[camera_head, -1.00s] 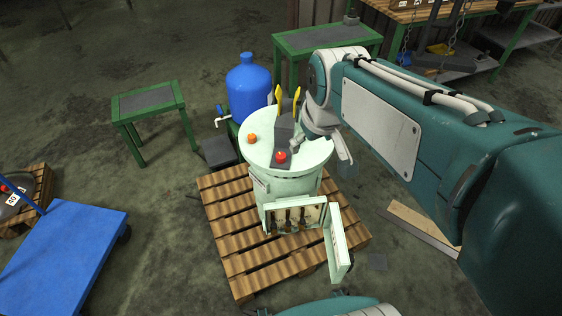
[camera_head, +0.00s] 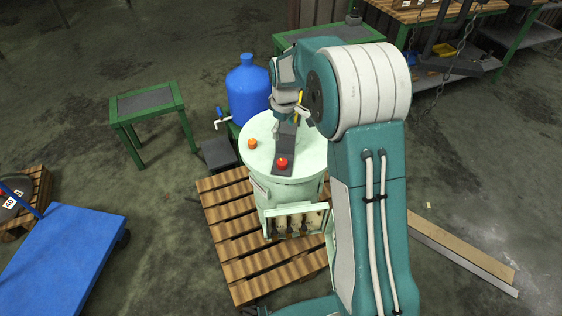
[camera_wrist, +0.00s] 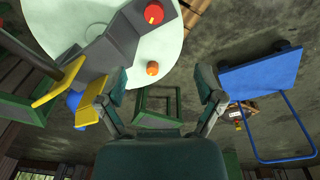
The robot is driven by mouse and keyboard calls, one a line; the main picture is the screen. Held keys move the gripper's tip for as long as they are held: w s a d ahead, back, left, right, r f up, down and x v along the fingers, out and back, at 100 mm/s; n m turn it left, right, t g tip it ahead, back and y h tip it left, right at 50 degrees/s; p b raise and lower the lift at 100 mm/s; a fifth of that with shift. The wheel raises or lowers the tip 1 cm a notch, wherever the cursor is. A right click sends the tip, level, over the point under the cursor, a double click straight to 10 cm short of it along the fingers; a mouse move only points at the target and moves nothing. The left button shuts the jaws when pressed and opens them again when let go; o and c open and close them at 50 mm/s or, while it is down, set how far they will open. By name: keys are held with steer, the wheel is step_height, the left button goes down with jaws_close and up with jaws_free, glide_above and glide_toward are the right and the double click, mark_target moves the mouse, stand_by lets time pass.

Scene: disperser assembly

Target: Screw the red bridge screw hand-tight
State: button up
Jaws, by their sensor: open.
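The red bridge screw (camera_head: 282,163) sits on the front end of the dark grey bridge (camera_head: 287,142), on top of the pale green disperser drum (camera_head: 262,128). In the wrist view the red screw (camera_wrist: 153,13) is at the top edge, on the grey bridge (camera_wrist: 118,42). My gripper (camera_wrist: 163,92) is open and empty, its two fingers spread below the drum lid in that picture. In the head view its wrist is behind the red screw, above the back of the lid; the arm hides part of it. The gripper is apart from the screw.
An orange knob (camera_head: 252,143) stands on the lid, also in the wrist view (camera_wrist: 152,68). Yellow handles (camera_wrist: 57,82) rise by the bridge. A blue barrel (camera_head: 248,88) stands behind left. The drum stands on a wooden pallet (camera_head: 222,222). A blue cart (camera_head: 60,260) is left.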

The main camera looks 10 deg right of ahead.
steer(key=n, duration=0.1)
glide_toward(281, 161)
steer(key=shift+g, duration=0.4)
steer(key=f, duration=1)
steer(key=shift+w+f, duration=0.2)
steer(key=shift+w, duration=0.1)
steer(key=c, duration=1.1)
